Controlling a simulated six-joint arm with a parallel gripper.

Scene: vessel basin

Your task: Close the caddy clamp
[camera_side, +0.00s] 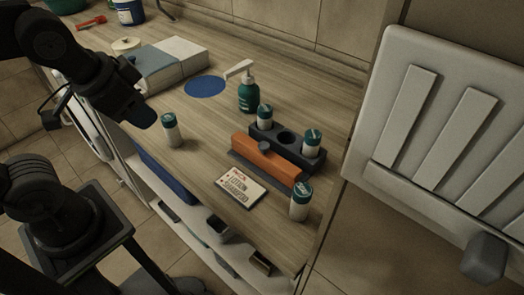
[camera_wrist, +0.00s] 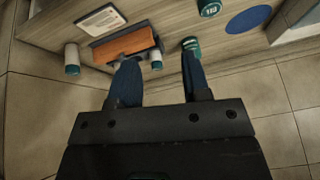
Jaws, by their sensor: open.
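The caddy (camera_side: 272,137) is a dark rack with round holes on the counter; two white bottles with teal caps (camera_side: 265,116) (camera_side: 312,143) stand in it and one hole looks empty. The clamp is an orange bar (camera_side: 266,160) with a dark knob along the caddy's front side; I cannot tell its exact latch position. The orange bar also shows in the wrist view (camera_wrist: 123,43). My gripper (camera_side: 143,116) is above the counter, left of the caddy and apart from it. In the wrist view its two blue fingers (camera_wrist: 159,74) are spread with nothing held.
A loose bottle (camera_side: 172,132) stands left of the caddy, another (camera_side: 300,203) at its front right. A label card (camera_side: 240,188) lies in front. A teal pump bottle (camera_side: 248,95) stands behind, near a blue disc (camera_side: 205,86). A wall rack (camera_side: 440,120) rises at right.

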